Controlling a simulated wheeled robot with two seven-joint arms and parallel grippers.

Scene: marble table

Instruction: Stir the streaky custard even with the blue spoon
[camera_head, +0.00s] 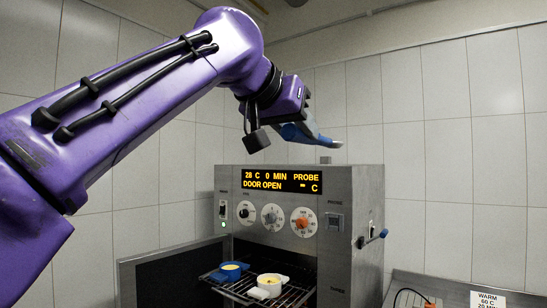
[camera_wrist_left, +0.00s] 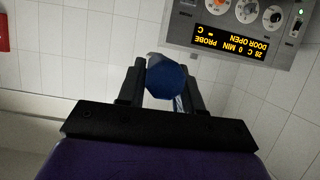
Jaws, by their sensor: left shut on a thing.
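My left gripper (camera_head: 298,118) is up in the air above the oven, shut on a blue thing, apparently the blue spoon (camera_head: 296,133). In the left wrist view a blue faceted end of the spoon (camera_wrist_left: 166,79) sits between the two black fingers (camera_wrist_left: 160,90). In the head view a grey-blue part sticks out to the right. Inside the open oven, a blue cup (camera_head: 229,275) and a white cup (camera_head: 271,290) with yellow contents stand on the wire rack. I cannot tell which holds streaky custard. My right gripper is out of view.
The steel oven (camera_head: 348,240) has its display reading "DOOR OPEN". Its dark door (camera_head: 165,278) stands open at the left. A "WARM 60 C" sign (camera_head: 487,299) is at lower right. Tiled walls stand behind.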

